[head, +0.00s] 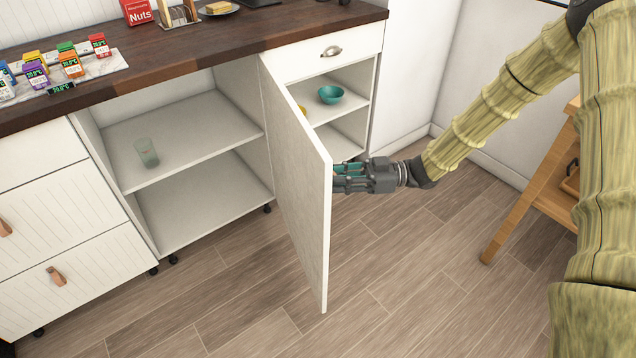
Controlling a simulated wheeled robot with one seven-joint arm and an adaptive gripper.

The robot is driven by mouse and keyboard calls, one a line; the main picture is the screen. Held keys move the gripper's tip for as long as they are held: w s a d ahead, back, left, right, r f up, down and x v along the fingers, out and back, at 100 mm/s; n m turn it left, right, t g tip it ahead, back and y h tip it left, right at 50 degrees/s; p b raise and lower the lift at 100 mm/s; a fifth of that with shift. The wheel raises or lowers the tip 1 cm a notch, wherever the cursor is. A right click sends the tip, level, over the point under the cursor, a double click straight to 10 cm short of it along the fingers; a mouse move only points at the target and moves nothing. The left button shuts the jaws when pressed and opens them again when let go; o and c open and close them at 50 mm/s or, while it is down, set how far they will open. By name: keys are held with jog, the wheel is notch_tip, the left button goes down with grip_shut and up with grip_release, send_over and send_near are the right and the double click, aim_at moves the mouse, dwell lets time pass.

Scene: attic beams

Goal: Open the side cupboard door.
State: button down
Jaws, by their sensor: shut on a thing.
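The cupboard door (295,170) is a flat pale panel standing swung out from the cabinet front, well open. Its free edge points toward me. The cupboard (190,135) to its left is exposed, with two pale shelf levels and a clear greenish glass (146,152) on the upper one. My gripper (342,178) is at the right side of the door, near its free edge, at about mid-height. Its fingers are shut on the door there. The door edge hides the exact contact, and no handle shows.
Right of the door, open shelves hold a teal bowl (331,94) under a drawer (325,52). The dark wooden counter (190,55) carries small cartons. White drawers (55,240) stand at left, a wooden stand (530,190) at right. The floor before the door is clear.

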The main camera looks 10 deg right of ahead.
jog(key=w+d, duration=0.3)
jog(key=d, duration=0.4)
jog(key=w+d+p, duration=0.1)
jog(key=w+d, duration=0.2)
jog(key=d, duration=0.4)
jog(key=shift+w+r, duration=0.15)
jog(key=shift+r, duration=0.1)
jog(key=c, duration=1.4)
grip_release()
jog(key=shift+o, duration=0.4)
jog(key=shift+w+a+f, duration=0.15)
jog(key=shift+a, duration=0.45)
jog(key=shift+d, duration=0.1)
jog(key=shift+s+d, duration=0.2)
jog(key=shift+d, duration=0.2)
jog(key=shift+a, duration=0.1)
